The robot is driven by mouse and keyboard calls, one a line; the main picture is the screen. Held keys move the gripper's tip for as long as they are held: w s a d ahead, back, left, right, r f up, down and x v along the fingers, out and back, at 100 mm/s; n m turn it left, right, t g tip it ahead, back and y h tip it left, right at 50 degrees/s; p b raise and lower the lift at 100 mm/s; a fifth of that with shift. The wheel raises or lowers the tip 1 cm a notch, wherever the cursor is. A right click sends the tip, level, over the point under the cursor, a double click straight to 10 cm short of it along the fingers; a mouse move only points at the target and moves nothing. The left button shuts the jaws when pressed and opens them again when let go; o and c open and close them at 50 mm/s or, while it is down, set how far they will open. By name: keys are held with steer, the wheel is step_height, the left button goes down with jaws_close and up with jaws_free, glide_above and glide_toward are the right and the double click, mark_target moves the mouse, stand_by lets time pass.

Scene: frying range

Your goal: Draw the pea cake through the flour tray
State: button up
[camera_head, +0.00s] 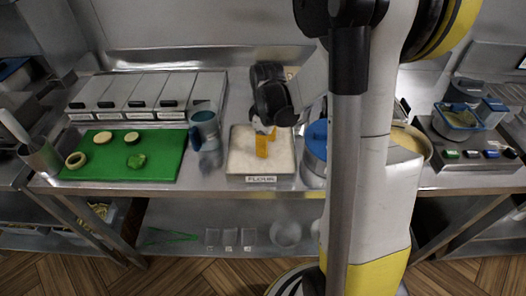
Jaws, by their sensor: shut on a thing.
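My gripper (264,129) points down over the flour tray (235,169) and is shut on an upright yellow-orange slab, which I take to be the pea cake (262,147). The tray is shallow and square, filled with white flour, with a "FLOUR" label on its front. The slab is over the middle of the flour, with its lower end at or close to the surface. I cannot tell whether it touches.
A green board (165,170) at the left holds a pale ring, two round slices and a green piece. A blue-grey jug (205,130) stands close left of the tray. A blue-lidded pot (316,140) stands close right. Lidded bins (145,92) line the back left.

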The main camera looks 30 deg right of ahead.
steer(key=shift+a, duration=1.3)
steer(key=shift+d, duration=0.65)
steer(key=shift+r+p, duration=2.9)
steer(key=shift+r, duration=1.1)
step_height(320, 180, up, 3)
steer(key=shift+p, duration=1.05)
